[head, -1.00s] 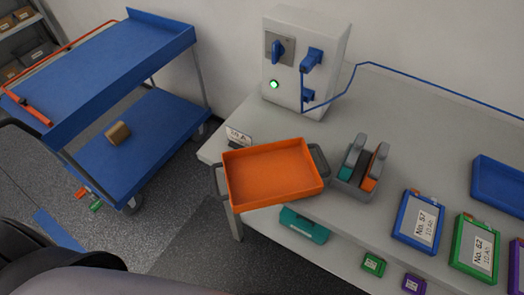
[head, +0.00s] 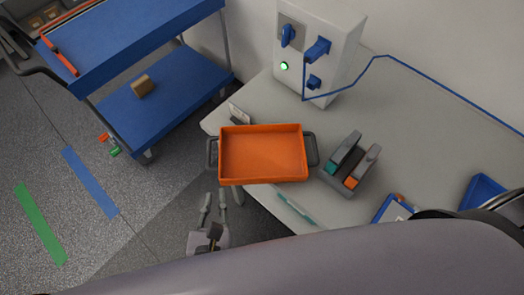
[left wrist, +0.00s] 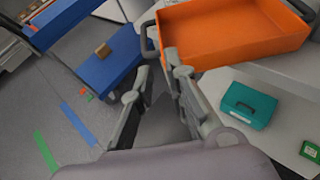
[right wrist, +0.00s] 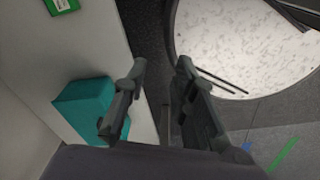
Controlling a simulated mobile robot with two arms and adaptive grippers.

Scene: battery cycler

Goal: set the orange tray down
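The orange tray (head: 262,181) is empty and looks level at the left front corner of the grey table (head: 400,105). Its front left part reaches out past the table's edge. Its dark side handles are both free of any gripper. It also shows at the top of the left wrist view (left wrist: 235,62). My left gripper (head: 214,197) is open and empty, below the tray's left handle and in front of the table. My right gripper (right wrist: 155,70) is open and empty in its own view, facing floor and a lower shelf; I cannot make it out in the head view.
A grey holder (head: 345,180) stands close right of the tray. A white cabinet (head: 325,50) with a blue cable is behind. A teal case (left wrist: 248,106) is on the lower shelf. A blue cart (head: 165,95) stands left. Floor lies between cart and table.

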